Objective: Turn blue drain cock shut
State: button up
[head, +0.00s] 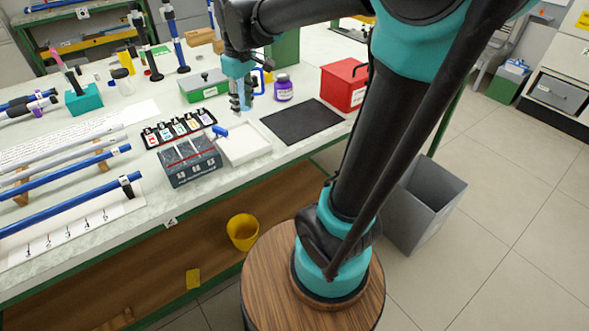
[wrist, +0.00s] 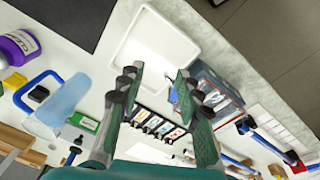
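A small blue piece, which looks like the drain cock (head: 220,131), sits at the left edge of the white tray (head: 247,155), by the dark grey box (head: 189,174). In the wrist view the blue cock (wrist: 173,95) shows between the white tray (wrist: 152,42) and the dark box, partly hidden by a finger; its handle angle is too small to tell.
A blue-handled clear jug (wrist: 62,108) and a purple-labelled jar (head: 283,88) stand close to my gripper. A rack of labelled bottles (head: 178,130) lies left of it. A black mat (head: 302,121) and a red box (head: 344,84) are to the right. The mat is bare.

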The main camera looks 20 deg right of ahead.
jog(key=s+d+f+m+t, duration=0.2)
jog(key=s+d+f+m, duration=0.6)
jog(key=f, duration=0.8)
jog(key=s+d, duration=0.3)
jog(key=s, duration=0.2)
jog(key=shift+s+f+t, duration=0.3)
jog(key=shift+s+t, duration=0.05)
jog(key=shift+t, duration=0.05)
notch_tip(320, 180, up, 26)
jog(key=n+g, duration=0.4)
jog(key=n, duration=0.4)
send_over(219, 128)
notch_tip(219, 128, down, 17)
grip_shut()
